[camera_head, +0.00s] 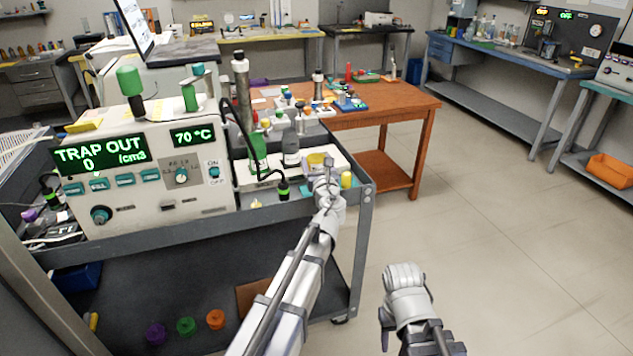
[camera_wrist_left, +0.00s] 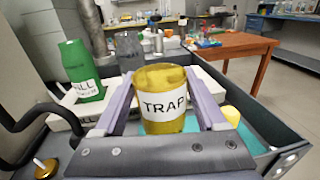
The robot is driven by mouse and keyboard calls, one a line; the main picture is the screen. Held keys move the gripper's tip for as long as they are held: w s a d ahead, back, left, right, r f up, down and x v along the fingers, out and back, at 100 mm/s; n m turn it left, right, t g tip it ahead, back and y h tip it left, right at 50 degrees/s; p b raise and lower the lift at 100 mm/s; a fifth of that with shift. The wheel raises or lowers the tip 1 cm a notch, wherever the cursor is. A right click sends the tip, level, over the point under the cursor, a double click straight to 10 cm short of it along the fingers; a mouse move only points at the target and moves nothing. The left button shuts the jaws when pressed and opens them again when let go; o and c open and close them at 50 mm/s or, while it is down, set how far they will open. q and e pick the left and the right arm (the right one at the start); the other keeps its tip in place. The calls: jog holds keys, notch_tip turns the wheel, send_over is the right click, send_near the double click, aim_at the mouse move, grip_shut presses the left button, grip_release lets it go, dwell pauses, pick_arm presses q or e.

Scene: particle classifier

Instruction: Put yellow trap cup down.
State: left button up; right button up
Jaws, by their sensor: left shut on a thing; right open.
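The yellow trap cup (camera_head: 317,158) is at the right end of the dark cart, mostly hidden by my left gripper (camera_head: 322,170). In the left wrist view the yellow cup (camera_wrist_left: 163,102) stands upright with its TRAP label facing the camera. The two pale fingers of my left gripper (camera_wrist_left: 163,110) are on either side of it, shut on it. I cannot tell whether the cup's bottom touches anything. My right gripper (camera_head: 412,338) is low at the bottom of the head view, over the floor, open and partly cut off.
The white machine (camera_head: 150,180) reading TRAP OUT 0 and 70 °C stands on the cart (camera_head: 367,195). A green FILL bottle (camera_wrist_left: 82,72) and a grey bottle (camera_wrist_left: 130,50) are beside the cup. A yellow cap (camera_head: 346,180) lies to its right. A wooden table (camera_head: 410,105) stands behind.

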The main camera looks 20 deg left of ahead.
pick_arm(q)
jog(key=shift+f+b, duration=2.25)
jog(key=shift+f, duration=0.1)
jog(key=shift+f+b, duration=0.15)
jog(key=shift+b, duration=0.15)
jog(key=o, duration=1.3)
